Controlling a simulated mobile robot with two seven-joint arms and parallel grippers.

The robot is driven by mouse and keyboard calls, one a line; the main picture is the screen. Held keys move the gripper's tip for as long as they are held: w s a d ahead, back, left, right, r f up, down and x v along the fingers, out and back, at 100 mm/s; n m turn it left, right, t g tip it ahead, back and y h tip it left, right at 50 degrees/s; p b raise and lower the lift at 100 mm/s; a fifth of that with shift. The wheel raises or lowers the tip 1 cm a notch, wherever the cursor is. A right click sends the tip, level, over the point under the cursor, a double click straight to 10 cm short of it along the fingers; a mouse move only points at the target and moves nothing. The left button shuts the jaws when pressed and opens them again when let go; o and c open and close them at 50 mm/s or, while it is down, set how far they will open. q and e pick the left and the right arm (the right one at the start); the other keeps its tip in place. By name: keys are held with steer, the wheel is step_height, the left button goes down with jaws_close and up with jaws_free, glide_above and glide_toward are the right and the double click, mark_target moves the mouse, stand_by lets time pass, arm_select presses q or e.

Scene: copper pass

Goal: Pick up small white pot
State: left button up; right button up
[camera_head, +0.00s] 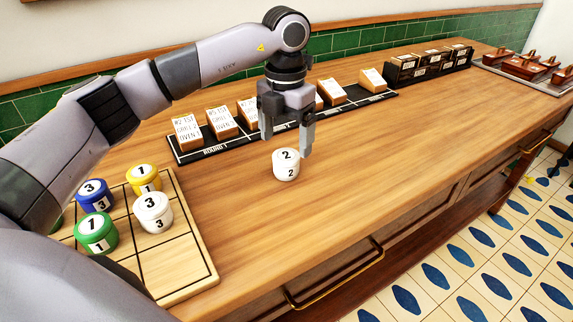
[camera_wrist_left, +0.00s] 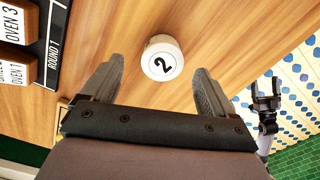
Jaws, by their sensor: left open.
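A small white pot (camera_head: 286,165) with a "2" on its lid and side stands upright alone on the wooden counter. It also shows in the left wrist view (camera_wrist_left: 162,60), just beyond the fingertips and between their lines. My left gripper (camera_head: 287,146) is open and empty, pointing down just above and behind the pot, apart from it as far as I can tell. Another white pot (camera_head: 153,212), marked "3", stands on the gridded wooden board (camera_head: 180,266) at the left. My right gripper (camera_wrist_left: 266,100) shows at the right of the left wrist view, its two fingers apart.
Blue (camera_head: 94,196), yellow (camera_head: 143,179) and green (camera_head: 97,234) pots stand on the board. A black rack (camera_head: 205,148) of cards on wooden blocks runs behind the pot. Dark boxes (camera_head: 430,64) stand farther right. Counter right of the pot is clear.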

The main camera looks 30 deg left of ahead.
mark_target(287, 155)
arm_select(q)
steer(key=f, duration=0.5)
steer(key=shift+s+d+f, duration=0.1)
steer(key=shift+s+d, duration=0.05)
steer(key=shift+d, duration=0.05)
steer(key=c, duration=1.2)
